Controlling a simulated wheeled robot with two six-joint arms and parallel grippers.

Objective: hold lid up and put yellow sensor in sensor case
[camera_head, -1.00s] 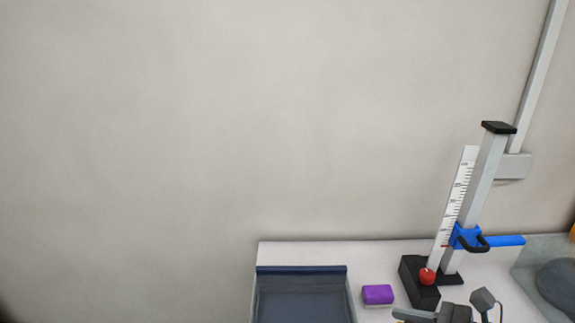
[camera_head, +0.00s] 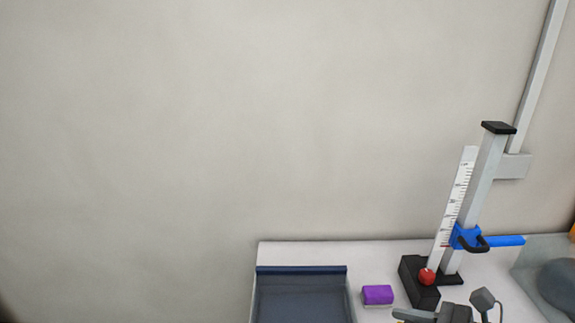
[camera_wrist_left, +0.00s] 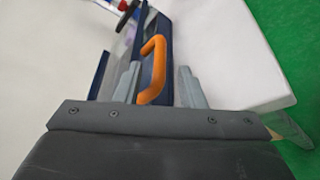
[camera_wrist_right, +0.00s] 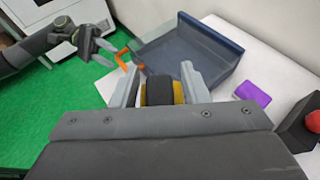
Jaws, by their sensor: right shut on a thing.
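The yellow sensor (camera_wrist_right: 179,92), with a black middle, is between the fingers of my right gripper (camera_wrist_right: 158,85), which is shut on it. The sensor case (camera_wrist_right: 210,75) is a dark blue-grey box on the white table, left of the sensor tower; it also shows in the head view (camera_head: 300,271). An orange handle (camera_wrist_left: 153,62) is on its near side, and shows in the right wrist view (camera_wrist_right: 122,59). My left gripper (camera_wrist_left: 157,85) is open, with the handle between its spread fingers; contact is unclear. I cannot tell which part is the lid.
A purple block (camera_head: 377,294) lies right of the case. The drop tower (camera_head: 483,190) with a ruler, blue clamp and red knob (camera_head: 427,277) stands farther right. Bare white tabletop (camera_head: 340,253) lies behind the case. The floor (camera_wrist_right: 60,110) is green.

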